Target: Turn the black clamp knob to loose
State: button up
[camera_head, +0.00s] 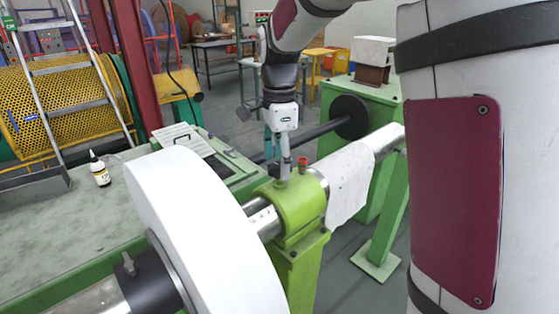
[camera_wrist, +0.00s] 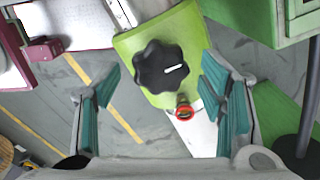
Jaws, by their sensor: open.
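The black clamp knob (camera_wrist: 152,72) is a lobed knob on top of a green clamp block. Its white pointer line points to the right and slightly up in the wrist view. The green clamp block (camera_head: 302,203) grips around a shiny shaft in the head view. My gripper (camera_head: 284,178) points down over the block's top there and seems to hide the knob. In the wrist view my gripper (camera_wrist: 160,84) is open, its teal-padded fingers on either side of the knob and apart from it. Any contact is not visible.
A small red-rimmed part (camera_wrist: 184,112) sits beside the knob. A large white disc (camera_head: 200,235) is on the shaft at the near left. A white cloth (camera_head: 348,185) drapes over the shaft on the right. A bottle (camera_head: 99,170) stands on the green bench.

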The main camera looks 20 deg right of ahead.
jog(key=shift+f, duration=0.4)
jog(key=shift+c, duration=0.3)
jog(key=c, duration=1.1)
